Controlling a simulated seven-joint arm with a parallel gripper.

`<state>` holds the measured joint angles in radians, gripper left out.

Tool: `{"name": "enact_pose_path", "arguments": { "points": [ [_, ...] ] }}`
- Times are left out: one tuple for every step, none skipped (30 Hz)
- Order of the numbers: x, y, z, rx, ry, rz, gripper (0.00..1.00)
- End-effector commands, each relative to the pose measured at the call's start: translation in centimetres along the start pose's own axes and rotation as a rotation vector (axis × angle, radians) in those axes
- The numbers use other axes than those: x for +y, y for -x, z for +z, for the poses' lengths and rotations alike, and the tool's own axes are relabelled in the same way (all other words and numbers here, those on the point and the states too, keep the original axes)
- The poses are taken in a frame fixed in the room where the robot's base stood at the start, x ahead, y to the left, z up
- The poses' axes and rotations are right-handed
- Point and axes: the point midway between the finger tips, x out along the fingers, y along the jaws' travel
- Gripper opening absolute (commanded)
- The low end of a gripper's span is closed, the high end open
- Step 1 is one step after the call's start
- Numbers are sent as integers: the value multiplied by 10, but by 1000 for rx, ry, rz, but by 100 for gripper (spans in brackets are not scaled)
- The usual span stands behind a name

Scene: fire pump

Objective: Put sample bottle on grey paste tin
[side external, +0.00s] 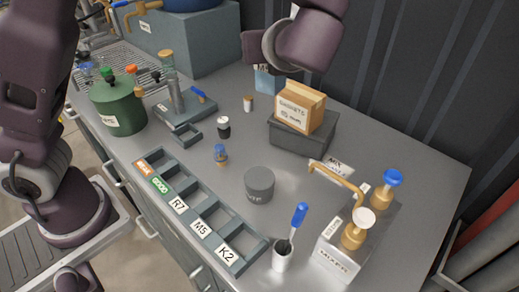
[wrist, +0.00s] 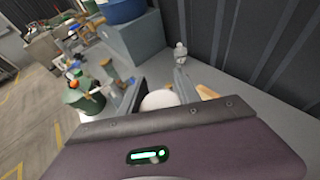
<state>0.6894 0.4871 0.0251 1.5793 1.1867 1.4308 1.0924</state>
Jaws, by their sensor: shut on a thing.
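The grey paste tin (side external: 259,185) is a dark grey, lidded round tin standing upright on the bench, right of the labelled rack. My gripper (side external: 268,79) is raised over the far part of the bench, behind and apart from the tin. In the wrist view my gripper (wrist: 160,92) is shut on a pale round thing between its grey fingers. I take this to be the sample bottle (wrist: 160,101), but most of it is hidden by the hand. The tin is not clearly visible in the wrist view.
A cardboard gasket box (side external: 300,106) sits on a grey case (side external: 303,135). Small bottles with blue (side external: 221,155) and white (side external: 223,127) caps stand left of the tin. The labelled rack (side external: 197,207), brush cup (side external: 283,256) and pump-bottle box (side external: 357,232) flank it.

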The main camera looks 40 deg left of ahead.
Motion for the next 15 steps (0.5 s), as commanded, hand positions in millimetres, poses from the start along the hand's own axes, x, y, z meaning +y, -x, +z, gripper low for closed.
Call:
{"name": "enact_pose_path", "arguments": {
  "points": [
    [4, 14, -3, -1, -2, -6, 0],
    [7, 22, -5, -1, -3, -8, 0],
    [11, 31, -7, 0, -3, -8, 0],
    [13, 37, -8, 0, -3, -10, 0],
    [16, 43, -9, -1, -3, -10, 0],
    [19, 50, -10, 0, -4, -11, 0],
    [22, 56, -11, 0, -5, -11, 0],
    [25, 61, -12, 0, -6, -13, 0],
    [28, 67, -12, 0, -5, -14, 0],
    [31, 72, -13, 0, -6, -16, 0],
    [32, 74, -16, -1, -8, -15, 0],
    [32, 68, -24, -3, -12, -11, 0],
    [32, 65, -30, -3, -12, -11, 0],
    [32, 63, -35, -2, -11, -11, 0],
    [32, 60, -43, -2, -12, -10, 0]
  ]
}}
